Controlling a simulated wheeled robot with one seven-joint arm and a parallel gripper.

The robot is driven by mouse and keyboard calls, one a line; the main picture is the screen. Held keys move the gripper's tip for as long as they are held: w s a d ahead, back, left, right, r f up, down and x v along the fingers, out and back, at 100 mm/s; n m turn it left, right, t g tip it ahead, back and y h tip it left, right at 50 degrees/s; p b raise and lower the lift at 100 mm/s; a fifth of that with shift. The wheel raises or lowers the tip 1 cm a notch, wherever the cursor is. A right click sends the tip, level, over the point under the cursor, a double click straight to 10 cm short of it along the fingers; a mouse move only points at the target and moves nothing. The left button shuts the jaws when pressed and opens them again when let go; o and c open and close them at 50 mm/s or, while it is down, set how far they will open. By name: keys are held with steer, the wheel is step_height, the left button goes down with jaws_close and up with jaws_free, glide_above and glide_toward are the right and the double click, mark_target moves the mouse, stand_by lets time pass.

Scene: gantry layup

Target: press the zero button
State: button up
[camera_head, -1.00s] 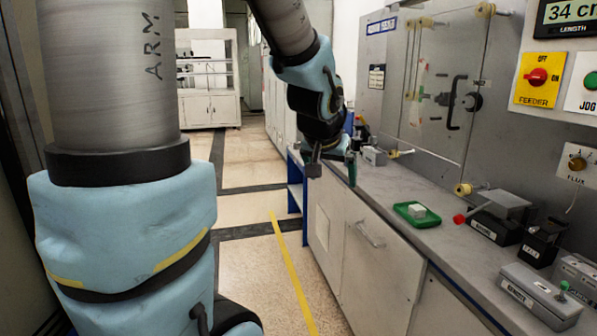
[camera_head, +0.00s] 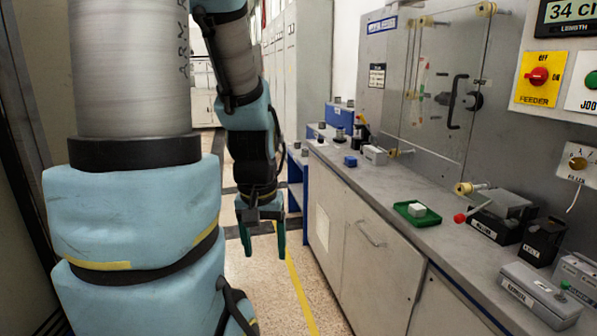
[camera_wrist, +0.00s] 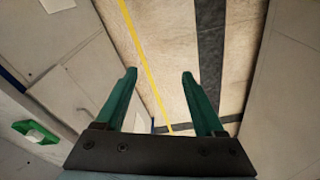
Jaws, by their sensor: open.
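No button marked zero can be made out in either view. A length display (camera_head: 566,14) reading "34 cm" is at the top right, cut by the picture edge. Below it are a yellow feeder panel with a red knob (camera_head: 537,76) and a white jog panel with a green button (camera_head: 591,80). My gripper (camera_head: 264,248) hangs fingers down over the floor aisle, left of the bench and far from the panels. In the wrist view my gripper (camera_wrist: 159,75) is open, with nothing between its green fingers.
The bench (camera_head: 378,190) carries a green tray (camera_head: 424,219) with a white block (camera_head: 417,210), a box with a red-tipped lever (camera_head: 459,218), a black box (camera_head: 543,240) and a grey remote box (camera_head: 540,290). A clear guard (camera_head: 440,110) stands behind. The aisle floor is clear.

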jaws_close()
stand_by(0.3)
stand_by(1.0)
